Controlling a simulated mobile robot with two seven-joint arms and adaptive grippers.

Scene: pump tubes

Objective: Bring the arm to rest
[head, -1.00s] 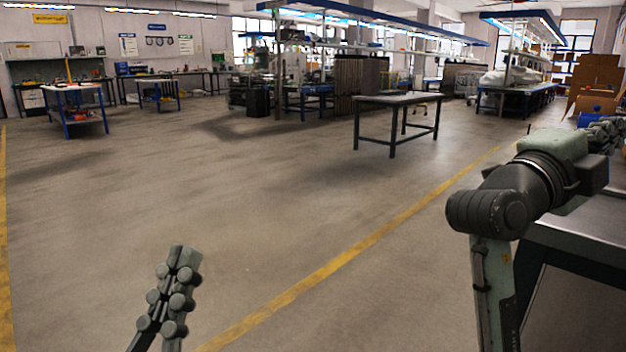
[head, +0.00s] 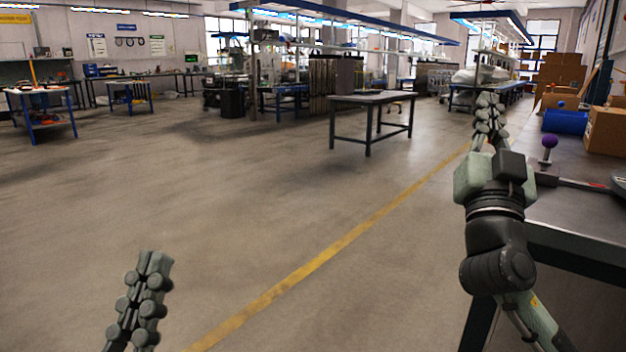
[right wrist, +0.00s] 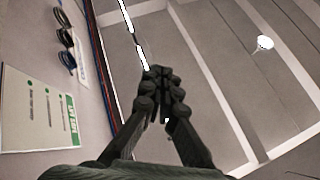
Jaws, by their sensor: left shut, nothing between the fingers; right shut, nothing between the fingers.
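My right arm stands at the right of the head view, beside the workbench edge. Its gripper (head: 490,108) points up and away, shut and empty. In the right wrist view the same gripper (right wrist: 160,78) has its fingers together, with only ceiling and wall behind it. My left gripper (head: 152,264) shows at the lower left of the head view, pointing up over the open floor, shut and empty. The rest of my left arm is out of view.
A workbench (head: 575,208) stands close at the right, with a purple-topped knob (head: 549,142), a blue cylinder (head: 566,122) and cardboard boxes (head: 607,131) on it. A dark table (head: 372,98) stands farther off. The floor ahead is clear, crossed by a yellow line (head: 330,250).

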